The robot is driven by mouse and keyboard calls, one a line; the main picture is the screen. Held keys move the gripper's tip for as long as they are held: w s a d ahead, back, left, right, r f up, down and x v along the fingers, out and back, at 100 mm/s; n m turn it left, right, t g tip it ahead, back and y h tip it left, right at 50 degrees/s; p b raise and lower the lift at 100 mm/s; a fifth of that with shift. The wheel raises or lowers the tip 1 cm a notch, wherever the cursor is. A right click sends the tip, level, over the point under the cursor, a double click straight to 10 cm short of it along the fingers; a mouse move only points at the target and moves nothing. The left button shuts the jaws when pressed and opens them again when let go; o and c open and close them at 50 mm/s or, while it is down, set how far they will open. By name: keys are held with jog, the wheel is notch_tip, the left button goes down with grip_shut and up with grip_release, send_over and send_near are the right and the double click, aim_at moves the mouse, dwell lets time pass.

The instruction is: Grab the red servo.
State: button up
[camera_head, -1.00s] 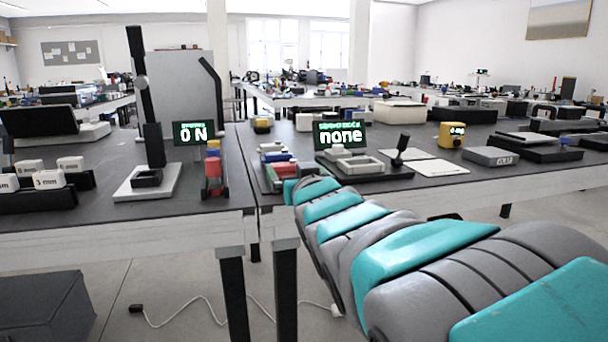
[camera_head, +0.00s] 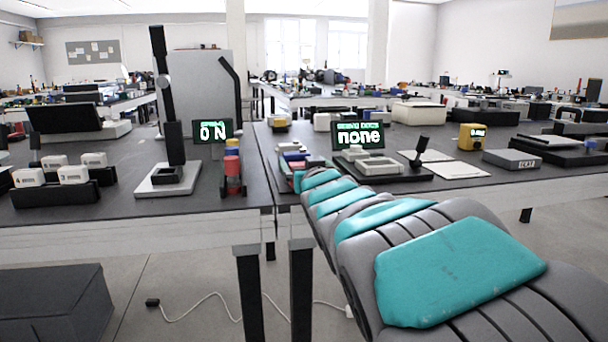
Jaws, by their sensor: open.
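A small red block (camera_head: 299,164) lies in a tray of small coloured parts near the front left of the right table, just beyond the far end of my arm. Another red piece (camera_head: 232,165) is in a dark upright stand near the right edge of the left table, among other coloured pieces. Both are too small to tell which is the servo. My grey and teal arm reaches from the lower right toward the parts tray. My gripper is hidden beyond the arm's far end, so its fingers and any contact do not show.
A display reading "none" (camera_head: 358,137) stands right of the tray, with a black lever (camera_head: 419,150) beside it. A yellow box (camera_head: 473,137) is farther right. On the left table are a tall black post stand (camera_head: 168,182) and white blocks in a dark rack (camera_head: 72,175). A gap separates the tables.

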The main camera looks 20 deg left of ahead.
jog(key=c, duration=1.3)
jog(key=shift+r, duration=0.1)
jog(key=shift+c, duration=0.2)
